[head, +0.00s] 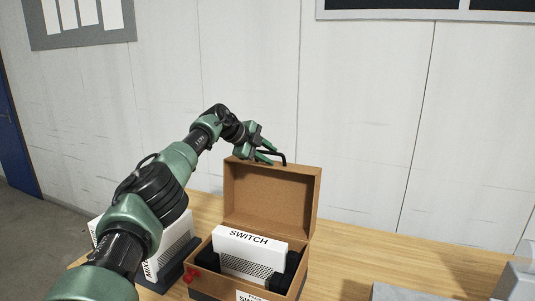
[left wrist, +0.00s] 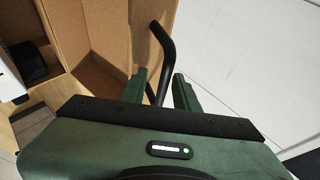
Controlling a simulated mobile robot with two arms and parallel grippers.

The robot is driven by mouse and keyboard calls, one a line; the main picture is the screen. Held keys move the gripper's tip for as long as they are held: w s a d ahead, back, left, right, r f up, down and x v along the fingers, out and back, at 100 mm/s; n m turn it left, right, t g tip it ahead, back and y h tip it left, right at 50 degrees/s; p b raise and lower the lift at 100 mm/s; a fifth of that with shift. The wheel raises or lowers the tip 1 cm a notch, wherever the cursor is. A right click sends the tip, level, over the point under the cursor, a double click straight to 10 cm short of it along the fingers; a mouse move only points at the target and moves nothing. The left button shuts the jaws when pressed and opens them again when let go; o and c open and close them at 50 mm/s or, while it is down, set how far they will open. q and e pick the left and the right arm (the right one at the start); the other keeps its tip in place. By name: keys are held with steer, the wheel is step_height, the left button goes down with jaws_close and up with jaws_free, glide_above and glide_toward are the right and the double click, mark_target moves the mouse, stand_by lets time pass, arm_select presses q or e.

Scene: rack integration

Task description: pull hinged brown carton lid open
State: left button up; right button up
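The brown carton (head: 300,279) stands on the wooden table with its hinged lid (head: 270,199) standing up at the back, so the inside is exposed. A black bent handle (head: 284,158) is on the lid's top edge. In the left wrist view the handle (left wrist: 164,55) passes between the two green fingers of my left gripper (left wrist: 162,88), with a gap beside it; the fingers look open. In the head view my left gripper (head: 267,151) is at the lid's top edge, by the handle. My right gripper is not in view.
A white box labelled SWITCH (head: 249,252) sits in the carton between black padding. Another white box (head: 178,258) stands left of the carton, partly behind my left arm. Grey equipment (head: 400,292) is at the lower right.

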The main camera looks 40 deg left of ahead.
arm_select(q)
steer(key=shift+w, duration=0.1)
steer(key=shift+s+a+r+b, duration=0.1)
steer(key=shift+s+r+b, duration=0.1)
steer(key=shift+b, duration=0.1)
steer(key=b+v, duration=0.3)
steer(key=v, duration=0.4)
